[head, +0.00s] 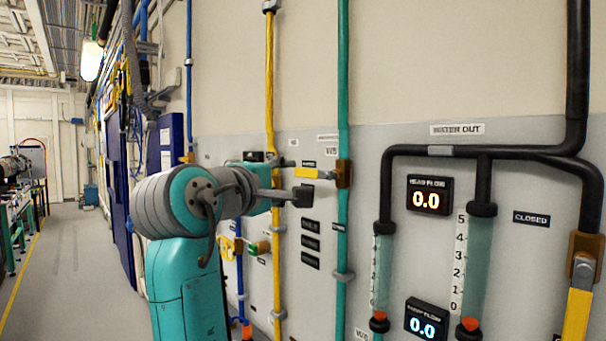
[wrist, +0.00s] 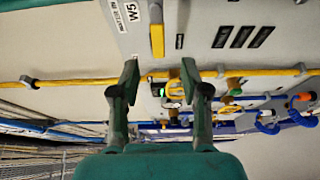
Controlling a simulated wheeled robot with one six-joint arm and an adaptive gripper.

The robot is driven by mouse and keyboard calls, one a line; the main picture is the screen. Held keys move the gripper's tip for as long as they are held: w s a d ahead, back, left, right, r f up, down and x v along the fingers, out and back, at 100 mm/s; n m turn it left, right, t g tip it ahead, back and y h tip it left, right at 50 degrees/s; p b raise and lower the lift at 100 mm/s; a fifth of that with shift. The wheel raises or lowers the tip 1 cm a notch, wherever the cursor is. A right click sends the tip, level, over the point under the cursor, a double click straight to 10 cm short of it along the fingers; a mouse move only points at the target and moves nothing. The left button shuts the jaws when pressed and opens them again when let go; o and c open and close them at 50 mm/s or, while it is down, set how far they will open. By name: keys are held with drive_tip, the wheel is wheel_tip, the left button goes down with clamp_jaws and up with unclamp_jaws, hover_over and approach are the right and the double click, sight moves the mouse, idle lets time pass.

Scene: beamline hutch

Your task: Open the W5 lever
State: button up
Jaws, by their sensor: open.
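The W5 lever (head: 308,173) is a yellow handle on an orange-brown valve body (head: 344,174) on the green vertical pipe (head: 343,90). It lies about level, pointing left across the pipe's line. A W5 label (head: 332,150) sits just above it. In the wrist view the lever (wrist: 157,40) shows at the top, beside the W5 label (wrist: 131,13). My gripper (head: 295,181) is open and empty, left of the lever's free end. In the wrist view my gripper (wrist: 160,67) has its fingertips spread, with the lever's end just beyond the gap. I see no contact.
A yellow pipe (head: 270,90) runs vertically left of the green one. Several dark labels (head: 310,243) lie below the lever. Black water pipes, flow displays (head: 430,196) and another yellow lever (head: 576,315) stand at right. The aisle floor (head: 75,270) at left is clear.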

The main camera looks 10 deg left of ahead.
sight(307, 173)
drive_tip(key=x, duration=1)
drive_tip(key=shift+w+d+r, duration=0.1)
drive_tip(key=shift+w+r, duration=0.1)
drive_tip(key=shift+w, duration=0.15)
clamp_jaws()
